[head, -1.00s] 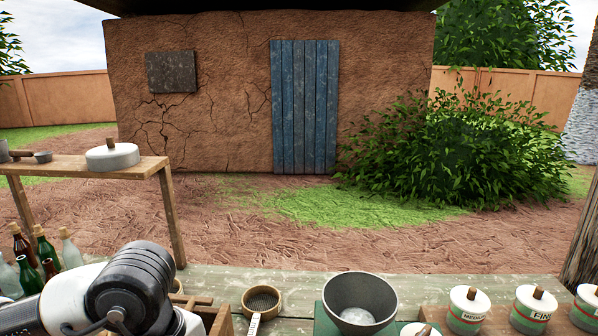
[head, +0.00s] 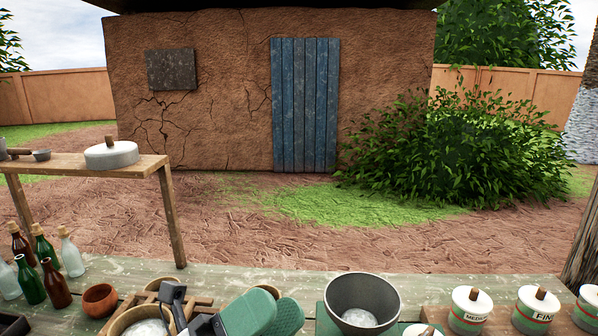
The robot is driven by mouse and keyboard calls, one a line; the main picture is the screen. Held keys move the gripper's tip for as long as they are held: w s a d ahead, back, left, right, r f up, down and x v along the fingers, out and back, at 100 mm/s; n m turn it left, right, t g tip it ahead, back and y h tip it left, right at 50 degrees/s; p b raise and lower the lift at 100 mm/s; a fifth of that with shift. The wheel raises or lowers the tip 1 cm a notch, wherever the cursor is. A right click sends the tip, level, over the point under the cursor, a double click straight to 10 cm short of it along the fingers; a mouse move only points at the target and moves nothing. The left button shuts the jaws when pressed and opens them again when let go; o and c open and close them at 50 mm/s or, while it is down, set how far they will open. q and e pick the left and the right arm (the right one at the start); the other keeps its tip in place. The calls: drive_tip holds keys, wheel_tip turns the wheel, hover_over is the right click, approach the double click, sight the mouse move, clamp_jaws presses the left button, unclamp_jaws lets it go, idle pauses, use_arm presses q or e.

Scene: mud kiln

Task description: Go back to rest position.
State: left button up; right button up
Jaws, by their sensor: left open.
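My left gripper (head: 268,310) is low in the head view, just left of the grey bowl, over the front table. A dark part of my left arm stands up to the left of the fingers. The gripper hides the spot where the small sieve lay. My right gripper is not in view.
The wooden table (head: 230,274) carries a grey bowl (head: 362,296) with pale contents, lidded jars (head: 470,306) at right, a small brown bowl (head: 99,300) and several bottles (head: 55,282) at left. A side table (head: 60,164) holds a white lidded pot (head: 111,155).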

use_arm(q)
drive_tip(key=w+a+f+n+t+y, duration=0.4)
drive_tip(key=a+f+n+t+y, duration=0.15)
drive_tip(key=n+y, duration=0.5)
drive_tip(key=w+a+f+n+t+y, duration=0.45)
drive_tip(key=n+t+y, duration=0.3)
drive_tip(key=n, duration=0.65)
drive_tip(key=s+a+f+n+g+y, duration=0.1)
drive_tip(key=a+f+n+g+y, duration=0.15)
drive_tip(key=f, duration=0.35)
drive_tip(key=s+a+f+n+g+y, duration=0.1)
drive_tip(key=f+n+g+y, duration=0.2)
drive_tip(key=f, duration=0.3)
drive_tip(key=s+a+f+n+g, duration=0.2)
drive_tip(key=s+f+n+g, duration=0.1)
drive_tip(key=s+f+g, duration=0.4)
drive_tip(key=s+a+f+n+g, duration=0.2)
drive_tip(key=s+f+g, duration=0.2)
drive_tip(key=s+f, duration=0.55)
wheel_tip(320, 180, down, 24)
drive_tip(key=s+g, duration=0.1)
drive_tip(key=g, duration=0.1)
drive_tip(key=s+a+f+g+y, duration=0.1)
drive_tip(key=s+a+f, duration=0.2)
drive_tip(key=s+f, duration=1.3)
drive_tip(key=shift+s+f, duration=0.4)
drive_tip(key=shift+f, duration=0.35)
